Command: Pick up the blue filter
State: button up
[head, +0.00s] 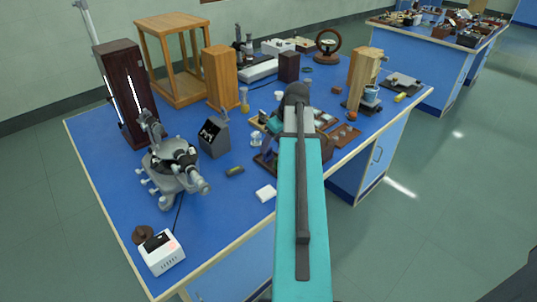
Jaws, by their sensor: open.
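I cannot pick out the blue filter with certainty; small items on the blue bench top are hard to tell apart at this size. My teal arm reaches up from the bottom of the head view over the bench's front edge. Its dark upper joint stands over a cluster of small items. My gripper's fingers cannot be made out and seem hidden by the arm. Brown wooden trays (345,135) with small pieces lie just right of the arm. Part of the clutter behind the arm is hidden.
A grey spectrometer (168,167) stands on the left of the blue bench (225,215), with a white box (161,253) at the front corner. A dark tall cabinet (122,90), wooden frame (175,95) and wooden blocks (220,78) stand behind. The bench's front-left top is mostly clear.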

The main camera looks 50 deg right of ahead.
jog(key=shift+w+f, duration=0.1)
jog(key=shift+f, duration=0.2)
jog(key=shift+f, duration=0.1)
jog(key=shift+p+x, duration=0.8)
jog(key=shift+x, duration=1.7)
jog(key=c, duration=1.1)
jog(key=shift+w+r+b, duration=0.1)
jog(key=shift+r+b, duration=0.8)
jog(key=shift+r, duration=4.15)
